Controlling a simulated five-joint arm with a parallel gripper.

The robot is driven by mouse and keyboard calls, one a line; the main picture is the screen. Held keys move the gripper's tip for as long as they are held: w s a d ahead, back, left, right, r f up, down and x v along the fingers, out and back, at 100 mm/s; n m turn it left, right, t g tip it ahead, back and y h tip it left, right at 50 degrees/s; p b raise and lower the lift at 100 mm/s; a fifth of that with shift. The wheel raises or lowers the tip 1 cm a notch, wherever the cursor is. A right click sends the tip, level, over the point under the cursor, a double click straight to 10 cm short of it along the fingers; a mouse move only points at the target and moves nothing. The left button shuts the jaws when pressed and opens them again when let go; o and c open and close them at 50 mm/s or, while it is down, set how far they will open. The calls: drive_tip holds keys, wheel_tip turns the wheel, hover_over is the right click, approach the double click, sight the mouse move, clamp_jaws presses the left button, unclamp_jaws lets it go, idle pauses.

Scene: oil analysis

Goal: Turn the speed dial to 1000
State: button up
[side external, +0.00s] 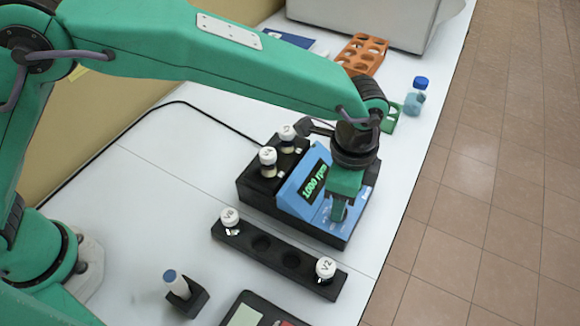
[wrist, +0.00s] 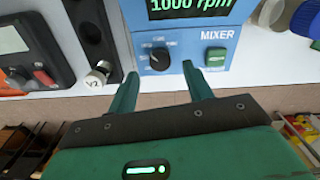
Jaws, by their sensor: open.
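The mixer (side external: 292,200) is a blue and black box; its lit display (side external: 315,183) reads 1000 rpm. The same display (wrist: 190,5) shows partly in the wrist view. The black speed dial (wrist: 160,58) is on the blue front panel, with small markings around it too small to read. My gripper (wrist: 160,72) is open and empty. In the wrist view its fingertips lie either side of the dial, with visible gaps. In the side view my gripper (side external: 340,210) is low at the panel and hides the dial. A green button (wrist: 216,56) is right of the dial.
White-capped vials (side external: 268,158) stand in the mixer's black top. A black rack (side external: 275,247) with two vials is in front. A pen-like tool in a holder (side external: 190,298) and a meter (side external: 247,312) are nearer. An orange rack (side external: 362,54) and blue-capped bottle (side external: 416,95) are behind.

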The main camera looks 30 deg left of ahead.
drive_tip(key=shift+r, duration=2)
drive_tip(key=shift+w+a+r, duration=0.15)
drive_tip(key=shift+a+r, duration=0.15)
drive_tip(key=shift+a, duration=0.1)
drive_tip(key=a+r+n+t+h, duration=0.1)
drive_tip(key=a+r+n, duration=0.4)
drive_tip(key=a, duration=0.6)
drive_tip(key=a+r+n+t, duration=0.1)
drive_tip(key=a+r+n, duration=0.1)
drive_tip(key=a+r, duration=0.7)
drive_tip(key=s+a+f+n+t, duration=0.1)
drive_tip(key=s+a+n, duration=0.3)
drive_tip(key=s+a, duration=0.3)
drive_tip(key=s+a+f+n+t+y, duration=0.1)
drive_tip(key=s+a+n, duration=0.4)
drive_tip(key=a, duration=0.8)
drive_tip(key=shift+s+f+t, duration=0.7)
drive_tip(key=shift+s+t, duration=0.1)
drive_tip(key=shift+s, duration=0.15)
